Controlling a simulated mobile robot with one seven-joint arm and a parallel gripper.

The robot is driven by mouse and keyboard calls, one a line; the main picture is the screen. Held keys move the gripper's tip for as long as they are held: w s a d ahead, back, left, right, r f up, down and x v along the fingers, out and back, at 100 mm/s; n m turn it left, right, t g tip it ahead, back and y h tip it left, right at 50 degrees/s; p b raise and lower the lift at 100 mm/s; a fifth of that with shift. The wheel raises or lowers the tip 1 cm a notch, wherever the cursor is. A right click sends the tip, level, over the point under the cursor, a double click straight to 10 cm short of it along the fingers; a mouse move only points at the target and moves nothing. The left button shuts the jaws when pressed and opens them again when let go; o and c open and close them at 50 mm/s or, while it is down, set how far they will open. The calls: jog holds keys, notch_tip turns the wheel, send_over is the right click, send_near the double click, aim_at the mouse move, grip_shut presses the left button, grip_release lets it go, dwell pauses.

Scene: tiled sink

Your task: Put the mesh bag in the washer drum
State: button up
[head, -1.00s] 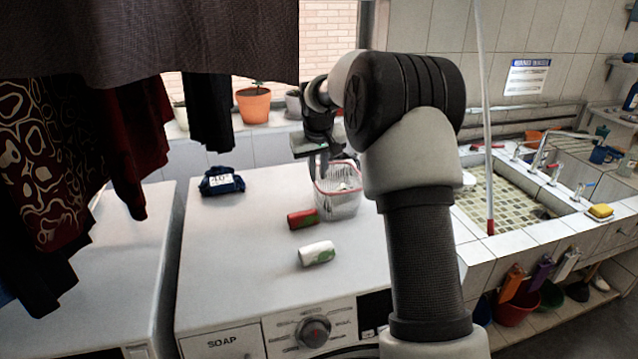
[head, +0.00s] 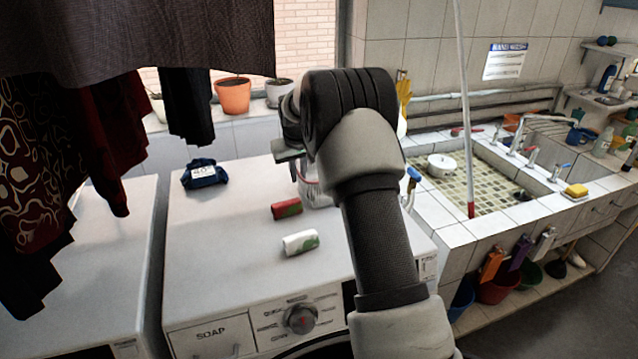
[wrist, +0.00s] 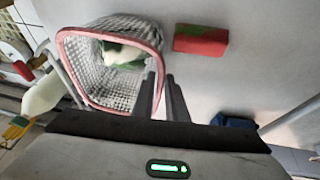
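The mesh bag (head: 316,191) stands on the white washer top, partly hidden by my arm. In the wrist view, the mesh bag (wrist: 110,24) is a grey mesh shape with a pinkish-red rim and wide mouth. A white-and-green item (wrist: 122,54) shows within the rim; I cannot tell if it is inside. In the head view, my gripper (head: 298,172) is just left of the bag. The washer (head: 230,265) has its drum out of view.
A dark blue bundle (head: 204,173) sits at the back left. Hanging clothes (head: 60,150) fill the left. A tiled sink (head: 480,185) stands at right.

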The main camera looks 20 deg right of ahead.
aim_at(299, 187)
jog(key=p+x, duration=0.1)
jog(key=x, duration=0.4)
jog(key=shift+w+d, duration=0.1)
jog(key=shift+f+b, duration=0.25)
jog(key=shift+b, duration=0.05)
dwell(0.3)
grip_shut()
jog(key=shift+r, duration=0.1)
